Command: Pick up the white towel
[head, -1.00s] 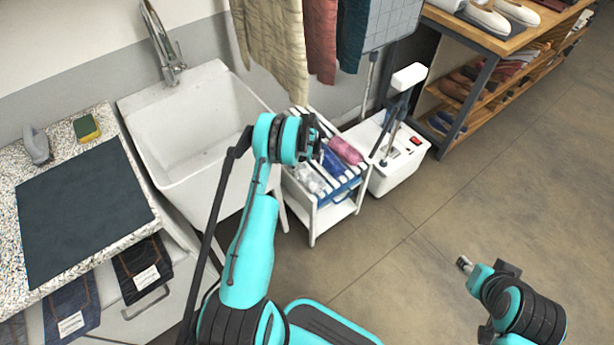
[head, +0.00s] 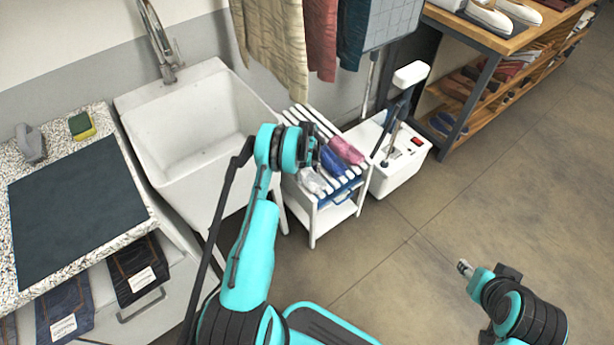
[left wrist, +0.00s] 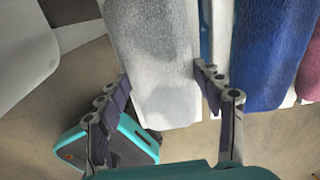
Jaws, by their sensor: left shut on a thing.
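The white towel (left wrist: 155,50) hangs between the two fingers of my left gripper (left wrist: 162,82) in the left wrist view. The fingers are shut on it from both sides. In the head view the white towel (head: 312,181) shows at the left end of the small white rack, partly hidden by my left gripper (head: 308,152). My right gripper (head: 465,267) is at the lower right over the floor, away from the towel; its finger opening is too small to judge.
A blue towel (head: 332,163) and a pink towel (head: 346,150) lie right beside the white one on the white rack (head: 333,213). A white sink (head: 185,120) stands to the left. A white box-shaped appliance (head: 394,176) stands to the right. Garments (head: 280,45) hang above.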

